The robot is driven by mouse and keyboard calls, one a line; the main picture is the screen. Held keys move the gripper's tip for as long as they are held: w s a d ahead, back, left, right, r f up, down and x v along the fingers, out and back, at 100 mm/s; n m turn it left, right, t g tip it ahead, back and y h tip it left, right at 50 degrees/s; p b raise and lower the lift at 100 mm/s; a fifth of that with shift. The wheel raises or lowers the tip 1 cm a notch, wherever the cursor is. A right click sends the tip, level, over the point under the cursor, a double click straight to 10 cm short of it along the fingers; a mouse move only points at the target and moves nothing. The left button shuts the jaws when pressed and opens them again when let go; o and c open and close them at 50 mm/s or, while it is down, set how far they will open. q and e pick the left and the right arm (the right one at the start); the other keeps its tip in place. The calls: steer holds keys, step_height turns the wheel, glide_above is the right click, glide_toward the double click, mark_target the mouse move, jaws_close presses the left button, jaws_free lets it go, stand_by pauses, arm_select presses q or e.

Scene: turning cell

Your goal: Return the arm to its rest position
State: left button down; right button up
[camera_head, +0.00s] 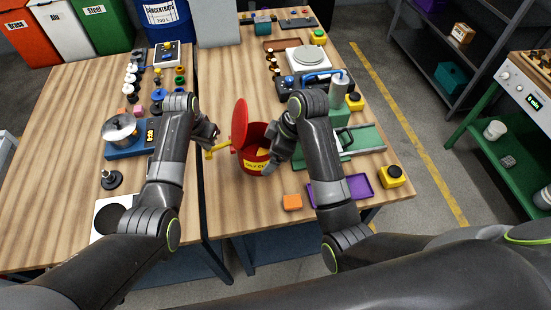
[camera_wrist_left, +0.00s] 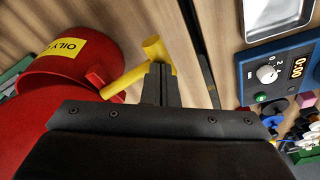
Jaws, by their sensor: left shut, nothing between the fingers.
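My left gripper (camera_head: 214,143) is over the table beside the red can (camera_head: 247,166), next to the yellow handle (camera_head: 218,150) on the can's left side. In the left wrist view its fingers (camera_wrist_left: 160,72) are together with nothing between them, close to the yellow handle (camera_wrist_left: 138,72); I cannot tell whether they touch it. The can's red lid (camera_head: 239,122) stands up, open. My right gripper (camera_head: 272,158) hangs at the can's right side, partly over its opening. Its fingertips are dark and hard to make out.
A green device (camera_head: 366,138) stands to the right. Bare wood (camera_head: 228,82) lies behind the can.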

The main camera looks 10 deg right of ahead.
steer(key=s, duration=0.3)
stand_by(0.4)
arm_select(q)
step_height(320, 180, up, 11)
steer(key=d, duration=0.2)
stand_by(1.4)
steer(key=shift+f, duration=0.1)
stand_by(0.4)
